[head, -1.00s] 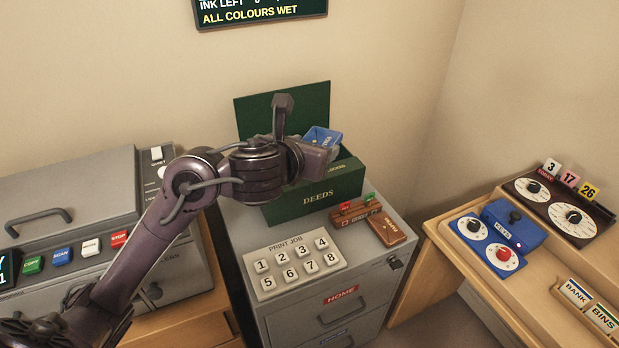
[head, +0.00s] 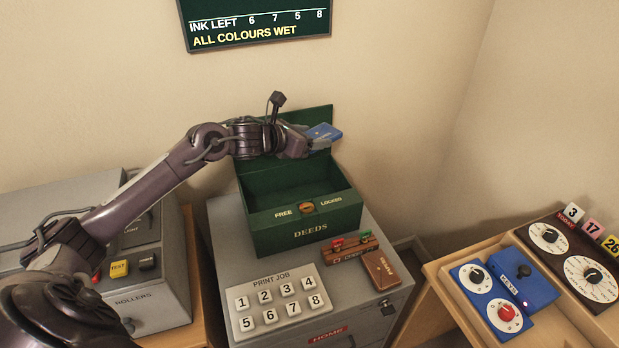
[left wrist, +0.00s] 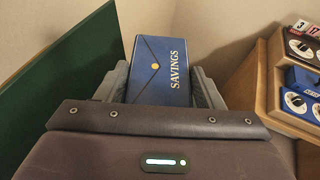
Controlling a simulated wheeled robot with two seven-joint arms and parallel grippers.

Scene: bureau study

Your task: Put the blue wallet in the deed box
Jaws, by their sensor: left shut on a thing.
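The blue wallet (head: 323,136), marked SAVINGS in the left wrist view (left wrist: 160,72), is held between the fingers of my left gripper (head: 305,140). The gripper is shut on it, up by the raised lid of the deed box. The green deed box (head: 305,222) stands on the grey cabinet, its lid (head: 245,170) open against the wall side. Its inside shows and looks empty where I can see it. The wallet is above the back right part of the box, apart from its rim. The box's front reads FREE and LOCKED around a small brass knob. My right gripper is not in view.
A brown wallet (head: 382,270) and a small rack with red and green pieces (head: 350,249) lie right of the box's front. A PRINT JOB keypad (head: 278,305) is in front. A grey machine (head: 150,270) stands left, a desk with dials (head: 500,290) right.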

